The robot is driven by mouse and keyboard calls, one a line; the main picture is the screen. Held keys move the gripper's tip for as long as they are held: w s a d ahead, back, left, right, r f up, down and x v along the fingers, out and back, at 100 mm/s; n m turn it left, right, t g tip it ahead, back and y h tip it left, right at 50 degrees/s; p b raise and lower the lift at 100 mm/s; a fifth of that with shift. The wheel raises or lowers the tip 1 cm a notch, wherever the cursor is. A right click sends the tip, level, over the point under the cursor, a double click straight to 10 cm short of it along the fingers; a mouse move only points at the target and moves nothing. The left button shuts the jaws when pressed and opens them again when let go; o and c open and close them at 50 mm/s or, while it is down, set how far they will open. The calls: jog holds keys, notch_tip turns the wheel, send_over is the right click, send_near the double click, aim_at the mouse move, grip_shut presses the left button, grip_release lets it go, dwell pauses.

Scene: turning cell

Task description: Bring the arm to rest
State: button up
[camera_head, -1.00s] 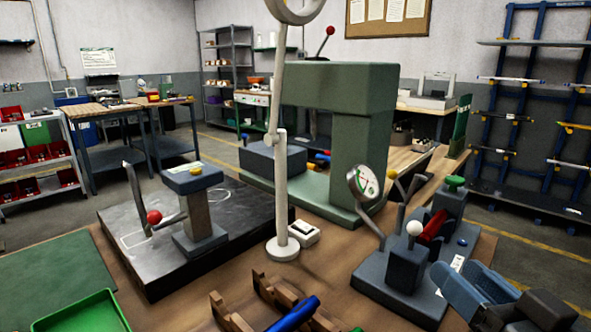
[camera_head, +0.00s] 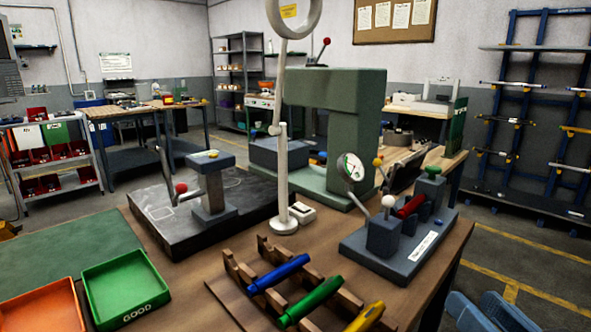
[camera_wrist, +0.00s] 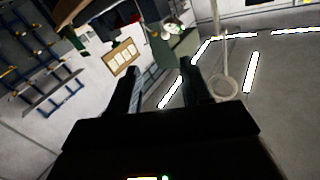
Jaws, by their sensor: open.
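That view is tilted and shows walls, shelves and ceiling lights beyond the fingers.
On the bench are a wooden rack with blue (camera_head: 278,273), green (camera_head: 310,302) and yellow (camera_head: 366,317) handles, a gauge fixture (camera_head: 365,247), a magnifier stand (camera_head: 283,180), a green press (camera_head: 345,160), a green GOOD tray (camera_head: 125,290) and an orange tray (camera_head: 40,305). Floor right of the bench is clear.

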jog(key=s+f+m+g+h, duration=0.1)
jog(key=s+f+h, duration=0.1)
jog(key=s+f, duration=0.65)
jog(key=s+f+g+h, duration=0.1)
jog(key=s+f, duration=0.4)
jog(key=s, duration=0.7)
jog(key=s+n, duration=0.1)
jog(key=s, duration=0.8)
jog(key=shift+s+a+r+g, duration=0.2)
jog(key=shift+s+r+g, duration=0.15)
jog(key=shift+r+g, duration=0.05)
